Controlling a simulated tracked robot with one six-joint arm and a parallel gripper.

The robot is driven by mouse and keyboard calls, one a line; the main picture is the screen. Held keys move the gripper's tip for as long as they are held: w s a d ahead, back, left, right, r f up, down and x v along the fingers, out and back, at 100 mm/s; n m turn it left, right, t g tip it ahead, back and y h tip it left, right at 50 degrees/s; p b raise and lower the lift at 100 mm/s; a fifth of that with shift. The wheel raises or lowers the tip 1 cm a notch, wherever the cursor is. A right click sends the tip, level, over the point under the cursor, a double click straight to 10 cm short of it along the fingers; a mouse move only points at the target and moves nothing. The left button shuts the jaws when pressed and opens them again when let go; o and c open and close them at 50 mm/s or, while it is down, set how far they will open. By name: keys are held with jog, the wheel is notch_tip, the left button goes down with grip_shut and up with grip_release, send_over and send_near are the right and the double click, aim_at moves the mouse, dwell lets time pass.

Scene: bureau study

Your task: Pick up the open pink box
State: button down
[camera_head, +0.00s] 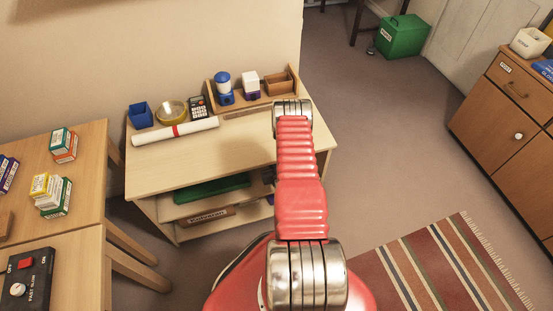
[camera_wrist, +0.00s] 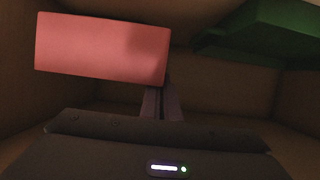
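In the wrist view, the pink box (camera_wrist: 102,48) fills the upper left. It shows a flat pink side, slightly tilted, and its opening cannot be seen. My gripper (camera_wrist: 162,104) has its two dark fingers nearly together at the box's lower right corner. The fingers look shut on the box's right edge, and the box hides their tips. In the head view my red arm reaches down at the right side of the light wooden desk (camera_head: 238,146). My gripper and the pink box are hidden there.
A green object (camera_wrist: 265,32) is at the upper right of the brown-walled space around my gripper. Shelves under the desk hold a green item (camera_head: 205,190) and a labelled wooden box (camera_head: 207,216). A striped rug (camera_head: 440,270) lies at right; open floor is behind it.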

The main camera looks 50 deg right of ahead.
jog(key=w+a, duration=0.7)
jog(key=a, duration=0.5)
jog(key=shift+w+a, duration=0.25)
jog(key=shift+a, duration=0.15)
